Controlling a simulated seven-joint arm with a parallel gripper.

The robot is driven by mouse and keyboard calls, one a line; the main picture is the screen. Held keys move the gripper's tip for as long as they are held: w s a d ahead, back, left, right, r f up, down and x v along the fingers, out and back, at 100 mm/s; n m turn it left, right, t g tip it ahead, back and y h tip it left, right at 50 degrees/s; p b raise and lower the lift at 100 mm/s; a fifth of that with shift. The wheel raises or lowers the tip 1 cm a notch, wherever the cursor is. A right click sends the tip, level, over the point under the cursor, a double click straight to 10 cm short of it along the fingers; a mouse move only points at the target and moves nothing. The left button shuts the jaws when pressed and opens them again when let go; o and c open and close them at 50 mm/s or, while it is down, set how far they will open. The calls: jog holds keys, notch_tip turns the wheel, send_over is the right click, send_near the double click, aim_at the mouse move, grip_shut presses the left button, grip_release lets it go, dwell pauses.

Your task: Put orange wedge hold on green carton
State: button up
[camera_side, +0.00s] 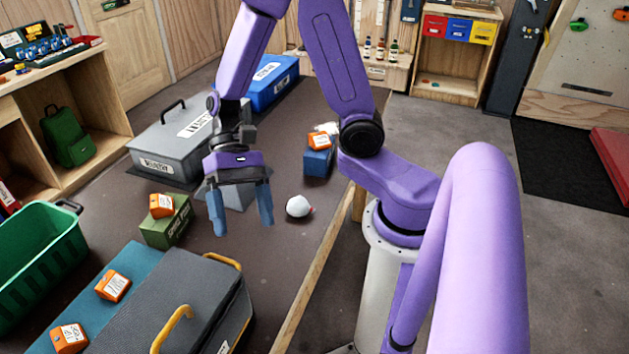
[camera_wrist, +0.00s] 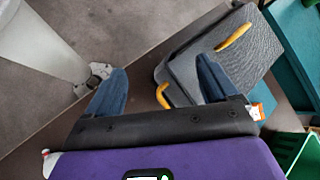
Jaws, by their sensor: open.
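The green carton (camera_side: 165,228) stands on the dark table in the side view, left of my gripper. An orange wedge hold (camera_side: 161,205) with a white label rests on top of it. Two more orange holds lie on the teal mat, one farther back (camera_side: 113,286) and one nearer (camera_side: 69,339). Another orange piece (camera_side: 319,141) sits on a small blue carton (camera_side: 318,163). My gripper (camera_side: 243,228) is open, pointing down, with nothing between its fingers; it also shows in the wrist view (camera_wrist: 160,66). There, an orange piece (camera_wrist: 257,112) peeks out beside the right finger, mostly hidden.
A white rounded object (camera_side: 298,206) lies right of my gripper. A grey toolbox with yellow handles (camera_side: 205,295) stands in front, beside the teal mat (camera_side: 133,262). A green crate (camera_side: 40,260) is at left. Grey (camera_side: 170,140) and blue (camera_side: 271,85) cases stand behind.

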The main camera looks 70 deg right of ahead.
jog(key=s+d+r+n+t+h, duration=0.4)
jog(key=s+d+n+h, duration=0.3)
jog(key=n, duration=1)
jog(key=s+t, duration=0.1)
jog(key=s, duration=0.2)
jog(key=shift+d+t, duration=0.25)
jog(key=shift+t, duration=0.15)
